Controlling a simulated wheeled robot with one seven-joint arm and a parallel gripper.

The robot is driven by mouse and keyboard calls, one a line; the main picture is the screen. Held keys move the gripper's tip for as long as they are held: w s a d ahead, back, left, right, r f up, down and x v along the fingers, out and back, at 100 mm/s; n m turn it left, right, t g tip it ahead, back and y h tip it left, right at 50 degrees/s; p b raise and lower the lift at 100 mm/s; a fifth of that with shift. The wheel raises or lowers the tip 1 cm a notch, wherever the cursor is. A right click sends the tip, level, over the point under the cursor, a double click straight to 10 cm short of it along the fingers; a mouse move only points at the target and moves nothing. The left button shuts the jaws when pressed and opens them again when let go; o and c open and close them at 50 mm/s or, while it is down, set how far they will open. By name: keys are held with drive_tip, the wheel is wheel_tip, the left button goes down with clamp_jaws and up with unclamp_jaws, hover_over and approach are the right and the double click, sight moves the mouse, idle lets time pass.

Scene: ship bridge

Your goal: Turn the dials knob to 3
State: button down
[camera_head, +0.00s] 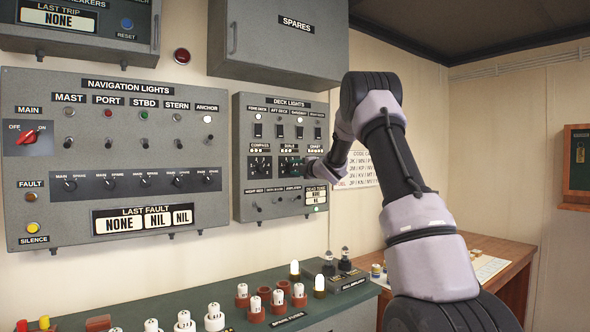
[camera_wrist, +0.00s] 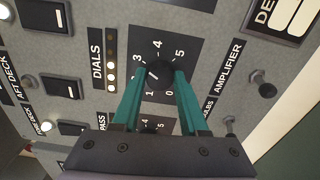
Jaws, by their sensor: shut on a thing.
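The dials knob (camera_wrist: 160,74) is a dark round knob on a black square plate with white numerals, beside the DIALS label (camera_wrist: 96,53). My gripper (camera_wrist: 161,68) has its two teal fingers on either side of the knob, shut on it. The numerals 3, 4, 5, 1 and 0 show around it; the left finger covers the spot between 1 and 3. A short white mark shows on the knob's left side, but its exact setting is hard to read. In the head view the dials plate (camera_head: 288,167) is on the deck lights panel, partly hidden by my gripper.
The compass knob (camera_head: 259,168) is just left of the dials plate, with small toggles below, including the amplifier toggle (camera_wrist: 267,88). Black rocker switches (camera_head: 279,131) sit above. The navigation lights panel (camera_head: 110,190) is further left. A green counter (camera_head: 215,292) with fuses stands below.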

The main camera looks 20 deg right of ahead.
drive_tip(key=shift+f+n, duration=0.1)
drive_tip(key=shift+n, duration=0.4)
drive_tip(key=shift+c, duration=2.2)
unclamp_jaws()
drive_tip(key=shift+s, duration=0.1)
drive_tip(key=shift+s+d, duration=0.15)
drive_tip(key=shift+s, duration=0.2)
drive_tip(key=v, duration=1)
